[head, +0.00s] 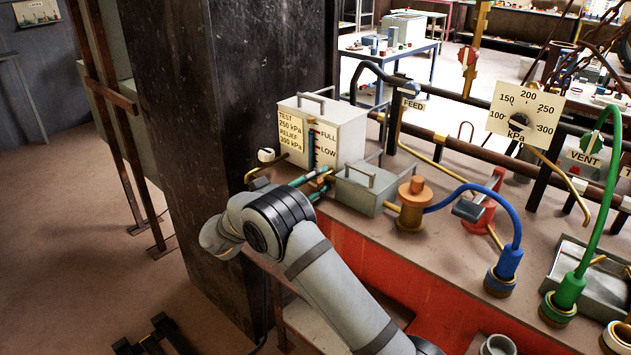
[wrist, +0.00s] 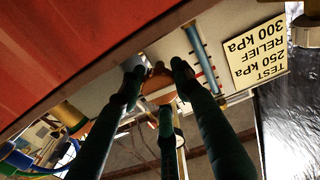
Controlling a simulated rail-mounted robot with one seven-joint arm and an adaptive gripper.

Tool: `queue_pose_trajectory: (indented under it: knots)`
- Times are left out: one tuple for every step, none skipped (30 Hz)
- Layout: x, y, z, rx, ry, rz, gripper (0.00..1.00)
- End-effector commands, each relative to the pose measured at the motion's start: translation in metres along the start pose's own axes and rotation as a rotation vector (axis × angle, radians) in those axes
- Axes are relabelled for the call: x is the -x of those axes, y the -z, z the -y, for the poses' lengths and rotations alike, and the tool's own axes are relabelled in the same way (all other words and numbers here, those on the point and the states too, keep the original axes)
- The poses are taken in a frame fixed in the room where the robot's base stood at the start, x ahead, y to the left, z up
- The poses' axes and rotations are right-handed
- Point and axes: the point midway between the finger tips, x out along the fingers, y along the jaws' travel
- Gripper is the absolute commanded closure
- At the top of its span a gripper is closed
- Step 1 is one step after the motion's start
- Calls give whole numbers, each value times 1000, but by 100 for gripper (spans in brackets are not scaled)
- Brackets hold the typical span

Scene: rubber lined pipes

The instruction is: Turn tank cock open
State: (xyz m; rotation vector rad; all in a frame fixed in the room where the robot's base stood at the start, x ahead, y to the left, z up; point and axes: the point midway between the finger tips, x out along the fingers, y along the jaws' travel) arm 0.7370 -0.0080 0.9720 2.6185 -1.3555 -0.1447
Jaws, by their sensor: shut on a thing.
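The grey tank (head: 345,130) stands on the bench beside the dark column. It has a yellow label, a sight tube and FULL and LOW marks. The tank cock appears as an orange-brown rounded body (wrist: 158,88) in the wrist view, low by the tank. My gripper (head: 316,186) reaches it from the front with dark teal fingers. The fingers are shut around the cock, seen from behind in the wrist view (wrist: 155,72). The fingers and arm hide most of the cock, so its handle angle cannot be told.
The dark column (head: 245,100) rises behind. A pressure gauge (head: 524,112) is farther right.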

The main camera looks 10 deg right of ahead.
Motion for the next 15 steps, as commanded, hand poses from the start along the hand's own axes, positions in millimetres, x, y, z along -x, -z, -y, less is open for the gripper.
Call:
queue_pose_trajectory:
  knots:
    - [0,0,0,0,0,1,80]
    - [0,0,0,0,0,1,82]
    - [0,0,0,1,0,1,84]
    - [0,0,0,1,0,1,86]
    - [0,0,0,1,0,1,87]
    - [0,0,0,1,0,1,90]
    - [0,0,0,1,0,1,92]
    - [0,0,0,1,0,1,93]
    - [0,-1,0,1,0,1,94]
    - [0,-1,0,2,-1,1,94]
    - [0,-2,0,4,-1,1,94]
    - [0,-3,0,10,-1,1,94]
    - [0,-4,1,17,-1,1,94]
    - [0,-5,1,25,-1,1,94]
    - [0,-5,1,38,-1,2,94]
